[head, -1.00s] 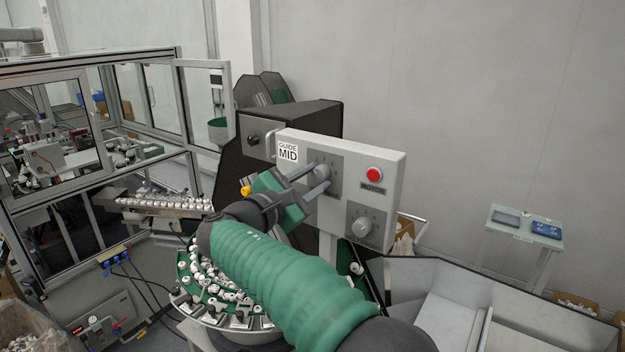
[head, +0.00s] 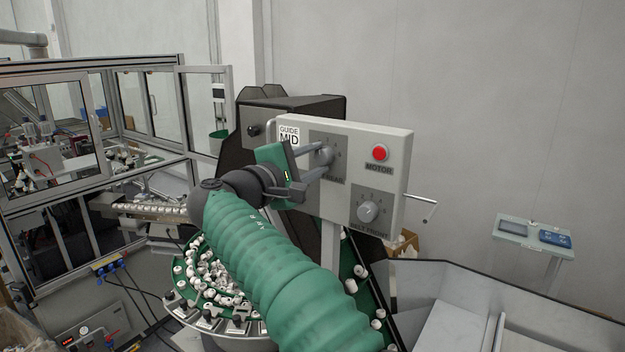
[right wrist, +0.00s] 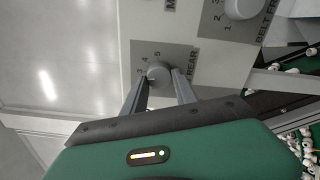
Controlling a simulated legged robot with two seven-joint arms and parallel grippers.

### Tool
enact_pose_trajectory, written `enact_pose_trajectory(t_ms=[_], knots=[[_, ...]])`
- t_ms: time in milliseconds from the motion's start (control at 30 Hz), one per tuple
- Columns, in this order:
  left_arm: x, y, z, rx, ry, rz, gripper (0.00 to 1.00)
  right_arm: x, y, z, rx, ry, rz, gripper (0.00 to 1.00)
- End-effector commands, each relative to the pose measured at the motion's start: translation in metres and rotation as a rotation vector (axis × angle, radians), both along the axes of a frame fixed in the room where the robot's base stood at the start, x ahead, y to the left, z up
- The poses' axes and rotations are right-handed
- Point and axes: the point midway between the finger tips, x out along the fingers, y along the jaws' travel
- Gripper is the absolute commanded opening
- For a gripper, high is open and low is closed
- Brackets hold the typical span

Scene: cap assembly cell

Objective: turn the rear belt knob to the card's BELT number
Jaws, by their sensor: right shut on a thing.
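The rear belt knob (head: 325,156) is on a grey dial plate on the upright control panel (head: 395,150). My right gripper (head: 321,159) reaches the panel from the left and is shut on this knob. In the right wrist view the round knob (right wrist: 159,76) sits between the two fingertips (right wrist: 160,80), with the dial numbers 3, 4 and 5 beside it. The knob's pointer cannot be made out. A white card (head: 289,135) reads GUIDE MID; its lower part is hidden behind my gripper, and no BELT number shows. My left gripper is not in view.
The front belt knob (head: 368,211) is below right on the panel, under the red MOTOR button (head: 380,152). A crank handle (head: 428,208) sticks out at the panel's right.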

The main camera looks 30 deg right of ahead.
Motion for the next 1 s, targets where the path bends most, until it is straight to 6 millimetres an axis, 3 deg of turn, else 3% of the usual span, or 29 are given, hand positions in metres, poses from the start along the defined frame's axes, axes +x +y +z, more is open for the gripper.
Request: enact_pose_trajectory(t_ms=[33, 400, 1000], knots=[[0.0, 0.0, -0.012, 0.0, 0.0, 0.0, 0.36, -0.001, -0.001, -0.003, 0.011, -0.047, -0.002, 0.0], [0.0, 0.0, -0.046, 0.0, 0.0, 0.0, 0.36, -0.001, -0.001, -0.001, 0.146, -0.369, 0.001, 0.0], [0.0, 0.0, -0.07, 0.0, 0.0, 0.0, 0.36, 0.0, 0.0, 0.001, 0.298, -0.721, 0.002, 0.0]])
